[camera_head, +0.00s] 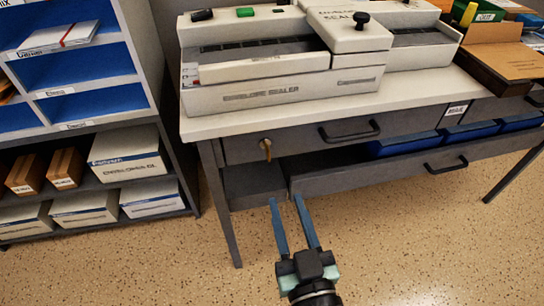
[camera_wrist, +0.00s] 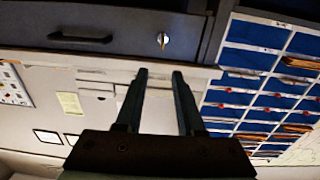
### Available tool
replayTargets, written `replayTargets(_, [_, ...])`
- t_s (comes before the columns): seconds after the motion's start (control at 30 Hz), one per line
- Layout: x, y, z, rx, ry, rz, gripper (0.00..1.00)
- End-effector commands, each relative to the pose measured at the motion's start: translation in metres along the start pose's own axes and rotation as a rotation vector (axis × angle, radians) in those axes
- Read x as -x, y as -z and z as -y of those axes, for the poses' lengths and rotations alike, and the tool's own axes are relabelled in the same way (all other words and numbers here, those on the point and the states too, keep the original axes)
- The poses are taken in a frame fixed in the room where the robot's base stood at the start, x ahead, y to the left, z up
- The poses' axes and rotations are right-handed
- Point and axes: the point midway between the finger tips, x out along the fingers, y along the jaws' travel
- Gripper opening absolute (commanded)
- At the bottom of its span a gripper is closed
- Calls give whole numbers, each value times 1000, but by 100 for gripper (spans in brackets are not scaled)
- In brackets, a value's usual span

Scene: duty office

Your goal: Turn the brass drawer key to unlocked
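The brass drawer key (camera_head: 266,148) sits in the left end of the grey drawer front (camera_head: 300,142) under the tabletop. In the wrist view the key (camera_wrist: 163,40) shows as a small bright piece on the drawer front (camera_wrist: 110,28), above my fingertips in the picture. My gripper (camera_head: 286,200) is open, with two blue fingers spread and nothing between them. In the head view it is below and slightly right of the key, apart from it. In the wrist view the gripper (camera_wrist: 160,72) points toward the desk edge.
A lower drawer (camera_head: 350,172) stands partly pulled out, with blue bins (camera_head: 405,144) inside. An envelope sealer (camera_head: 285,90) stands on the tabletop (camera_head: 205,128). Shelves with boxes (camera_head: 125,155) stand on the left. The speckled floor (camera_head: 160,265) in front is clear.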

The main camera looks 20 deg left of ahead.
Motion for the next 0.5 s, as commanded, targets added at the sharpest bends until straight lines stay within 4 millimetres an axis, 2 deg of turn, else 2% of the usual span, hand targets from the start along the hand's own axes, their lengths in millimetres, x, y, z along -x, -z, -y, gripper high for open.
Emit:
replayTargets(0.03, [5,-8,2,-10,5,9,38])
replayTargets(0.17, [4,-14,4,-16,10,11,38])
replayTargets(0.27, [-8,-13,5,-16,12,9,38])
replayTargets(0.5, [-56,-12,5,-16,12,8,38])
